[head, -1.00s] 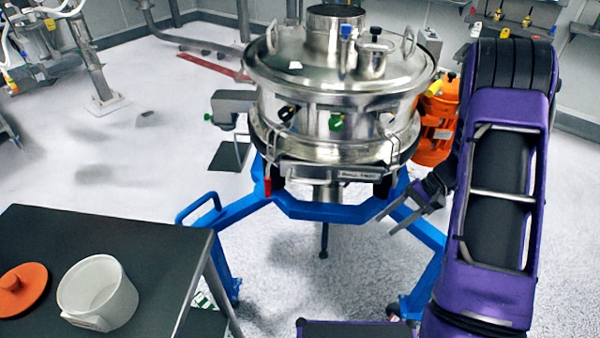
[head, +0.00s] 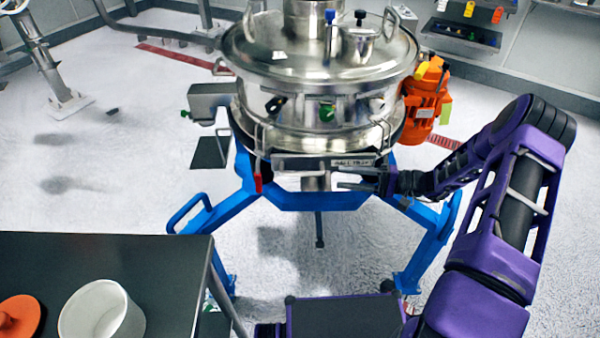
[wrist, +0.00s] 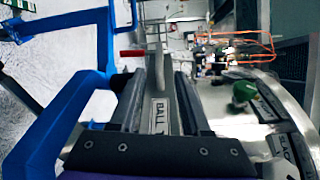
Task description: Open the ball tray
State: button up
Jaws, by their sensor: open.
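The ball tray (head: 300,162) is a flat metal drawer front low on the round steel sifter (head: 290,110). Its label reads partly "BALL T" in the wrist view (wrist: 160,114). The tray looks pushed in. My gripper (head: 345,178) reaches in from the right and is at the right part of the tray front. In the wrist view my gripper (wrist: 159,78) has its two fingers apart, with the labelled tray front showing between them. I cannot tell whether the fingers touch it. The tray's inside is hidden.
The sifter stands on a blue wheeled frame (head: 315,201). An orange motor (head: 425,95) is at its right. A green knob (wrist: 243,92) sits near the tray. A dark table (head: 150,265) at lower left holds a white container (head: 100,312) and an orange lid (head: 18,318).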

aim_at(284, 173)
jog(key=a, duration=0.4)
jog(key=w+a, duration=0.1)
jog(key=a, duration=0.3)
jog(key=w+a, duration=0.1)
jog(key=a, duration=0.3)
jog(key=shift+w+a+f+p, duration=0.15)
jog(key=shift+a+f+p, duration=0.1)
jog(key=shift+p, duration=0.1)
grip_shut()
dwell(0.7)
